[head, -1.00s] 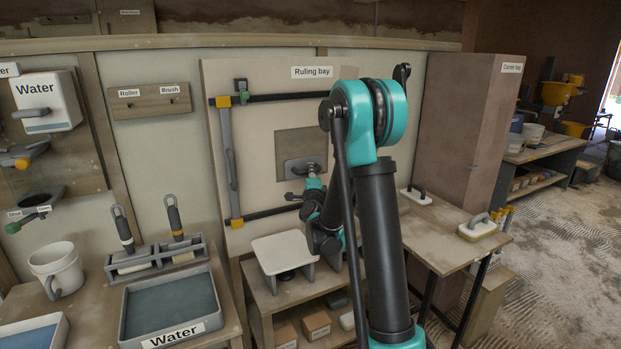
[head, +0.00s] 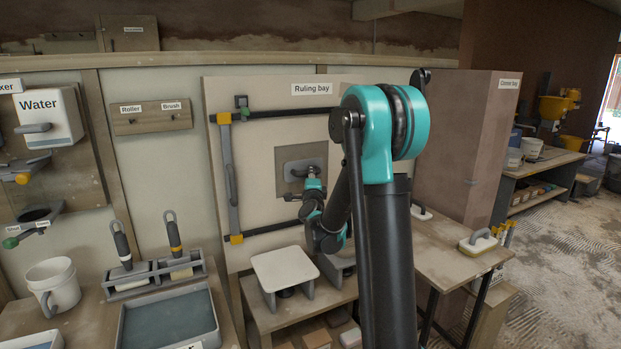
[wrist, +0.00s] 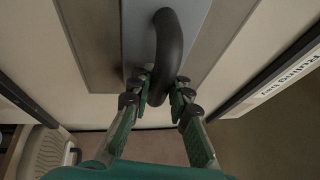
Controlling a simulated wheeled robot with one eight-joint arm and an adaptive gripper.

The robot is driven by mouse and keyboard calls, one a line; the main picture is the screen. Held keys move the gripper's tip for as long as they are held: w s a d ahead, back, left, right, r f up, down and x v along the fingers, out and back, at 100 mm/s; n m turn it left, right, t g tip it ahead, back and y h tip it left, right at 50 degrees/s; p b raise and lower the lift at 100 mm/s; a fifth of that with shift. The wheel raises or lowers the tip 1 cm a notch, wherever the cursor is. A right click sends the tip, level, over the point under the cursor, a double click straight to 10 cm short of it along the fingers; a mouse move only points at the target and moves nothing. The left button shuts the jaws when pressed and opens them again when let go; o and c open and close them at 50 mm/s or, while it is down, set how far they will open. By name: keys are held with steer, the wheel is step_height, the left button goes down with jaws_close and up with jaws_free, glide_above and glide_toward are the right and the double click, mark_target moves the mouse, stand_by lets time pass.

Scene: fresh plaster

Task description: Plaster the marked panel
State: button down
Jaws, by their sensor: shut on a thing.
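The marked panel (head: 282,187) is a grey-brown square on the pale Ruling bay board (head: 262,100). A grey trowel (head: 290,170) lies at about the middle of the square, its flat plate facing it; whether it touches is hard to tell. My gripper (head: 312,177) is shut on the trowel's handle. In the wrist view, the fingers of my gripper (wrist: 158,87) close on the dark curved handle (wrist: 168,45), with the grey plate (wrist: 133,30) behind and the panel (wrist: 93,40) showing on both sides. Any plaster on the plate's face is hidden.
A vertical grey bar (head: 229,170) spans two dark rails (head: 275,113) left of the panel. A pale square board on a stand (head: 284,268) sits below. A water tray (head: 168,322) and tool rack (head: 152,275) stand left. A brown column (head: 450,150) rises right.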

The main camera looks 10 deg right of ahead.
steer(key=shift+s+r, duration=0.1)
steer(key=shift+r, duration=4.3)
steer(key=shift+f, duration=2.3)
steer(key=shift+w+a+f, duration=0.1)
steer(key=shift+w+f, duration=0.05)
steer(key=shift+f, duration=1.3)
steer(key=shift+w+f, duration=0.15)
steer(key=shift+f, duration=1.25)
step_height(320, 180, down, 8)
steer(key=shift+r, duration=0.1)
